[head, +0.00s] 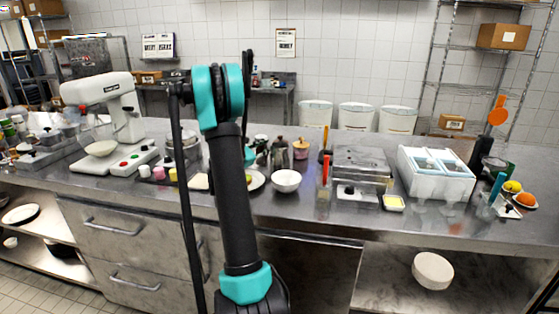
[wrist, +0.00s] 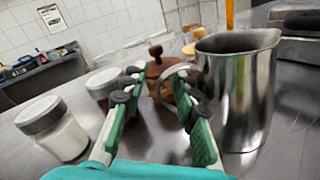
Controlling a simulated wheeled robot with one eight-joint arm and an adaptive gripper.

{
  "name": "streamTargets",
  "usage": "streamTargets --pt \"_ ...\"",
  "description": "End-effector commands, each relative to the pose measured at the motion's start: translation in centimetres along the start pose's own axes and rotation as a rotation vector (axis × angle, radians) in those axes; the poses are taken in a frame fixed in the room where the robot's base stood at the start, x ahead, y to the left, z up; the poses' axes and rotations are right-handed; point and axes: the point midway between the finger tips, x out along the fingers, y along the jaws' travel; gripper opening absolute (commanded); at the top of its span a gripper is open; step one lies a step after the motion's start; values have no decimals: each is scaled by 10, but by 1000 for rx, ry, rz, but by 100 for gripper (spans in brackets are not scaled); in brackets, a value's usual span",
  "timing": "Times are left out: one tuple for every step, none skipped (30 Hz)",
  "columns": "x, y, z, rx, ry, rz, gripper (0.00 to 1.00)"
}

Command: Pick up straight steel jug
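The straight steel jug (wrist: 238,95) stands upright on the steel counter at the right of the wrist view. Its curved handle (wrist: 168,76) points left, toward the space between my fingertips. My gripper (wrist: 160,92) is open, with green-padded fingers apart and nothing visibly held. The right finger is close beside the jug's body; I cannot tell whether it touches. In the head view a small steel vessel (head: 279,153), probably the jug, stands right of my arm. My arm hides most of the gripper there.
A glass jar with a grey lid (wrist: 55,128) stands left of my gripper, and another lidded jar (wrist: 103,84) is behind the left finger. A brown knobbed object (wrist: 156,66) is beyond the fingertips. A white bowl (head: 286,181) sits near the counter's front.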

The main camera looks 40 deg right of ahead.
Motion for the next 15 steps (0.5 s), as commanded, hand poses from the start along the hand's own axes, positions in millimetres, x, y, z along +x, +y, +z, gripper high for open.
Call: streamTargets --pt "0 0 0 0 0 0 29" --pt "0 0 0 0 0 0 29" --pt "0 0 0 0 0 0 29" --pt "0 0 0 0 0 0 29" --pt "0 0 0 0 0 0 27" --pt "0 0 0 0 0 0 22" --pt "0 0 0 0 0 0 18" --pt "0 0 0 0 0 0 14" --pt "0 0 0 0 0 0 9" --pt "-1 0 0 0 0 0 6" --pt "-1 0 0 0 0 0 2" --pt "-1 0 0 0 0 0 0" --pt "-1 0 0 0 0 0 0" --pt "-1 0 0 0 0 0 0" --pt "-1 0 0 0 0 0 0"
